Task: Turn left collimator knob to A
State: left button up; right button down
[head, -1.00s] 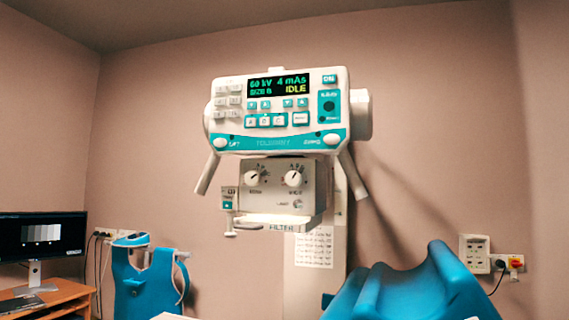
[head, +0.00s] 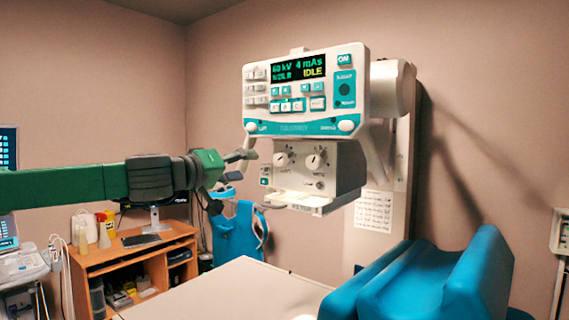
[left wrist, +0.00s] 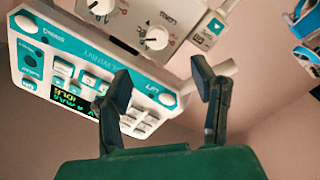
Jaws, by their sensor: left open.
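The left collimator knob (head: 281,159) is a small white dial on the pale collimator box (head: 345,170) below the console. In the left wrist view, which is upside down, this knob (left wrist: 157,38) shows beyond my fingers. Its letters are too small to read. The right knob (head: 314,160) sits beside it. My left gripper (head: 232,180) is open and empty, left of the box and apart from the knob. In the left wrist view its dark fingers (left wrist: 161,78) are spread wide. My right gripper is not in view.
The console (head: 305,95) reads IDLE, with handles hanging at its sides. A filter tray (head: 305,200) juts out under the box. A white table top (head: 235,290) and blue padded rest (head: 425,280) lie below. A wooden desk (head: 130,260) stands behind.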

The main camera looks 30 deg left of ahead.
aim_at(277, 162)
pick_arm(q)
jog(key=w, duration=0.3)
jog(key=w+d, duration=0.1)
jog(key=w, duration=0.7)
jog(key=shift+d, duration=0.15)
jog(key=shift+w+d, duration=0.35)
jog(key=shift+w, duration=0.25)
jog(key=shift+w+d, duration=0.2)
jog(key=shift+s+a, duration=0.1)
jog(key=shift+a, duration=0.15)
jog(key=c, duration=1.2)
